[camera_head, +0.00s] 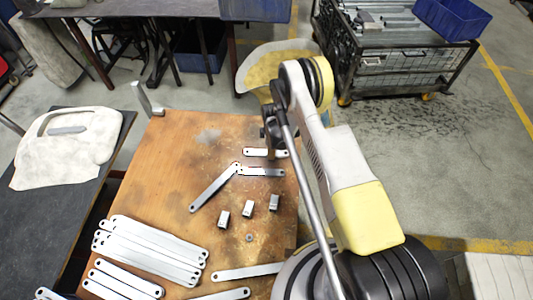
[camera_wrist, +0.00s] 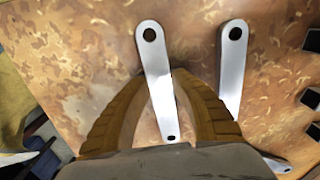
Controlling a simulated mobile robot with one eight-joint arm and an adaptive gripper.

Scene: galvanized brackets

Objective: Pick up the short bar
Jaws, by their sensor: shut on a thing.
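A short grey bar (camera_head: 254,152) with a hole near each end is at the far right part of the brown work table (camera_head: 165,150). My gripper (camera_head: 271,150) is over it from above. In the wrist view, my gripper (camera_wrist: 165,74) is shut on this short bar (camera_wrist: 153,50), with one tan finger on each side of it. The bar's far end extends past the fingertips. I cannot tell whether it is clear of the table. A second short bar (camera_head: 265,172) lies beside it and also shows in the wrist view (camera_wrist: 232,60).
A longer bar (camera_head: 210,191) meets the second short bar at an angle. Several small metal blocks (camera_head: 248,208) and a small round part (camera_head: 249,238) lie nearer. Stacked long bars (camera_head: 150,250) fill the front left. A metal post (camera_head: 146,99) stands at the far left corner.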

